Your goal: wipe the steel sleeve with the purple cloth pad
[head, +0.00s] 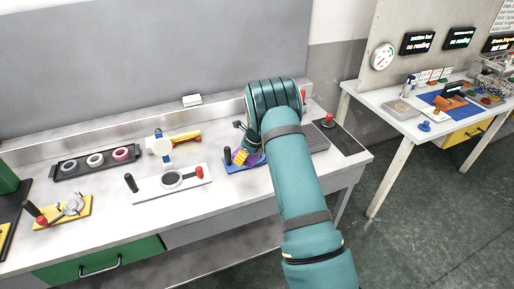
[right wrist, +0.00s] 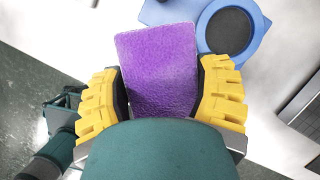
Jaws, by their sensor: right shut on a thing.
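My right gripper (right wrist: 160,95) has yellow ribbed fingers and is shut on the purple cloth pad (right wrist: 160,65), one finger at each side edge. In the head view the right gripper (head: 253,159) is low over a blue board (head: 232,167) on the bench, mostly hidden by my teal arm. The pad (head: 240,157) shows there as a small purple patch. In the right wrist view, a blue ring with a dark disc (right wrist: 228,30) lies just beyond the pad's upper right. I cannot make out the steel sleeve for certain. My left gripper is not in view.
A white board (head: 150,190) with a grey ring, black handle and red knob lies left of the blue board. A black tray (head: 68,170) of rings and a yellow board (head: 48,218) with a metal part are further left. A grey keyboard-like panel (head: 317,140) is right.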

